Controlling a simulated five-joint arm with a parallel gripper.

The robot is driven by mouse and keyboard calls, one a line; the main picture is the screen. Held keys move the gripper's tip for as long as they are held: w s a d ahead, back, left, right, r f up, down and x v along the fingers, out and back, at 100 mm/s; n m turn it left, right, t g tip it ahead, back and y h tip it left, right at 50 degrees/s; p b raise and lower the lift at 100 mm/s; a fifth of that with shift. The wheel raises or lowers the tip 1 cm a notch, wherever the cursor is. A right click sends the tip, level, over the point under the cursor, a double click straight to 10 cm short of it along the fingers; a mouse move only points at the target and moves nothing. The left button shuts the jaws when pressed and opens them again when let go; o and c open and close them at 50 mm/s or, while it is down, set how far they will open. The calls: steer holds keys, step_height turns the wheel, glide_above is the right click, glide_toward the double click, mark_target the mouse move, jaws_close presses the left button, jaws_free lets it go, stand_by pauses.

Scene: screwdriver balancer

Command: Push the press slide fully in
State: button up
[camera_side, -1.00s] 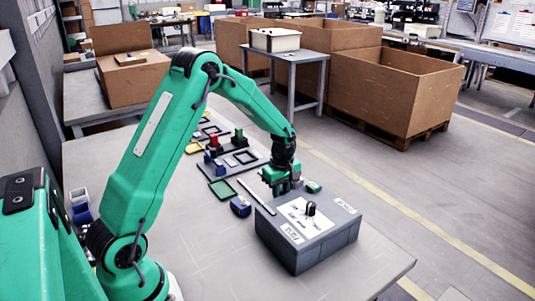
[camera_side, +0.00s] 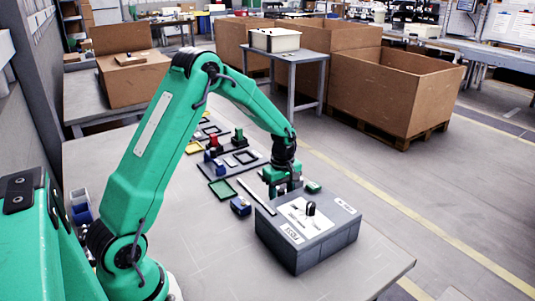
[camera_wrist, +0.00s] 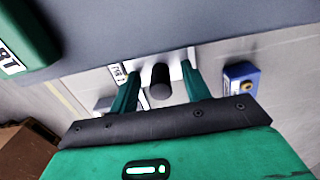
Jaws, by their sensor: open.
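The press slide seems to be the part with a dark round knob (camera_wrist: 160,82) on a white labelled plate (camera_wrist: 118,72), seen in the wrist view; how far in it sits I cannot tell. My gripper (camera_wrist: 160,78) is open, with one green finger on each side of the knob; contact is not clear. In the side view my gripper (camera_side: 282,186) is low over the table, just behind the grey box (camera_side: 325,248) with a black knob on its top. The box and my gripper hide the slide there.
A green block (camera_wrist: 25,35) is to the left in the wrist view and a blue block (camera_wrist: 241,80) to the right. A green frame (camera_side: 222,191) and a pale strip (camera_side: 257,197) lie nearby. The table's front left is clear.

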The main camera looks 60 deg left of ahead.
mark_target(282, 190)
steer(key=shift+r, duration=3.5)
steer(key=shift+c, duration=0.5)
